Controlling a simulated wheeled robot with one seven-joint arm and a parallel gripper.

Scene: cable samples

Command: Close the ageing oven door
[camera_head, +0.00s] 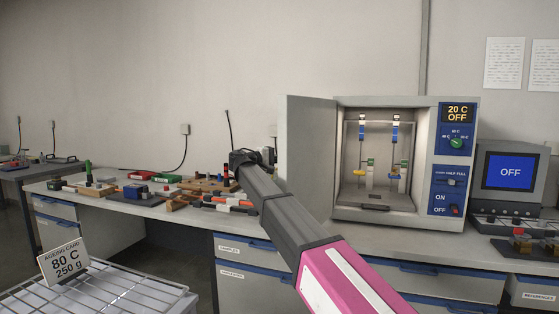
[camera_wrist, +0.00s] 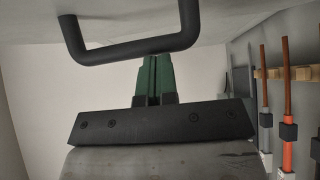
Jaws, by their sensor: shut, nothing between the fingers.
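The ageing oven (camera_head: 405,213) stands on the bench at right. Its door (camera_head: 308,150) is swung wide open to the left, and the lit chamber is exposed. In the wrist view, the door's dark bar handle (camera_wrist: 130,50) crosses the upper part of the picture against a pale surface (camera_wrist: 225,12). My gripper (camera_wrist: 153,62) has its green fingers shut and empty, with their tips at the handle's bar. I cannot tell whether they touch it. In the head view, my gripper (camera_head: 250,158) is left of the door; its fingertips are not clear.
Inside the oven hang two samples (camera_head: 362,150) with blue and white clips. A monitor (camera_head: 510,171) stands right of the oven. Loose tools and cables (camera_head: 205,186) crowd the bench at left. A wire rack (camera_head: 110,295) with an ageing card (camera_head: 64,261) is at the lower left.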

